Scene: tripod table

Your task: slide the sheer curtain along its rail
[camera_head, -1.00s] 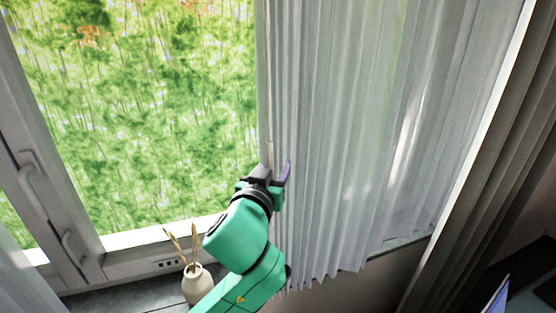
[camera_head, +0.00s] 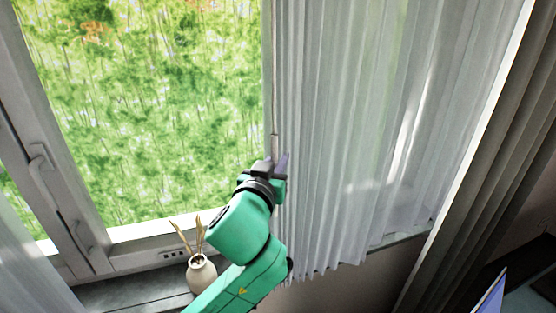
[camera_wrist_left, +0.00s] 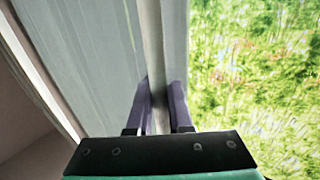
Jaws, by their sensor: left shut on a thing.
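The pleated sheer curtain (camera_head: 345,150) hangs over the right part of the window in the head view. A thin pale wand (camera_head: 274,115) hangs along its left edge. My left gripper (camera_head: 274,165) is at this edge, at the lower part of the wand. In the left wrist view, the purple fingers (camera_wrist_left: 159,108) stand on either side of the pale upright wand (camera_wrist_left: 154,60), with the curtain (camera_wrist_left: 85,60) spread to the left. The gripper is shut on the wand. The rail is out of view, and my right gripper is not in view.
A cream vase (camera_head: 201,274) with dried stems stands on the sill (camera_head: 130,291), close to my left arm. A window handle (camera_head: 42,170) is at the left. A dark heavy curtain (camera_head: 480,170) hangs at the right. Bare glass lies left of the sheer curtain.

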